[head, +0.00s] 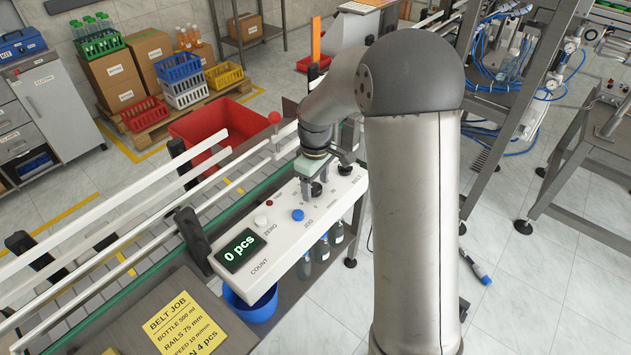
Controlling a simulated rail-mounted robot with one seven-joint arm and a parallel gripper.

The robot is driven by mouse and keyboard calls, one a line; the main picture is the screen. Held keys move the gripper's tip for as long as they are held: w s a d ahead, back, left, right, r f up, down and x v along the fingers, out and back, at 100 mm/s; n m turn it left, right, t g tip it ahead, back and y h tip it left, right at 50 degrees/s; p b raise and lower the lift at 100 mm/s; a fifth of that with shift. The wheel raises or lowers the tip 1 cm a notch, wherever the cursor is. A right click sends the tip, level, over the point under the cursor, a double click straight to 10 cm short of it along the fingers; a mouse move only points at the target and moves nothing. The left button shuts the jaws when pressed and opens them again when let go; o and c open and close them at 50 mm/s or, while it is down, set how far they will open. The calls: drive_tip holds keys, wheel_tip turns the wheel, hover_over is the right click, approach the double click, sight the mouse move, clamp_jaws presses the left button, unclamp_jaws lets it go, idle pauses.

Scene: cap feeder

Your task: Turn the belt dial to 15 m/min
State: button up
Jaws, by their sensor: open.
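The white control panel (285,240) stands beside the conveyor, with a "BELT" label at its far right end. A black dial knob (316,189) is on the panel's far part, in a printed scale. My gripper (318,186) points down over the knob, its fingers low beside it. It is open; I cannot tell whether the fingers touch the knob. The gripper and arm hide part of the scale, and the dial's setting is too small to read. A yellow job card (185,325) reads "BELT JOB", with a speed line that looks like 10 m/min.
The panel also has a blue JOG button (298,215), a white ZERO button (261,221), a small red lamp (269,202) and a display (240,250) reading "0 pcs". Conveyor rails (110,235) run along the left. A red-knobbed lever (275,118) stands behind the panel.

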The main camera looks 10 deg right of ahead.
drive_tip(key=shift+f, duration=0.2)
drive_tip(key=c, duration=1)
drive_tip(key=shift+m, duration=0.3)
drive_tip(key=m+b, duration=0.2)
drive_tip(key=m, duration=0.1)
drive_tip(key=shift+a, duration=0.1)
drive_tip(key=m+b, duration=0.2)
drive_tip(key=m, duration=0.3)
drive_tip(key=shift+r+m, duration=0.1)
drive_tip(key=shift+m, duration=0.2)
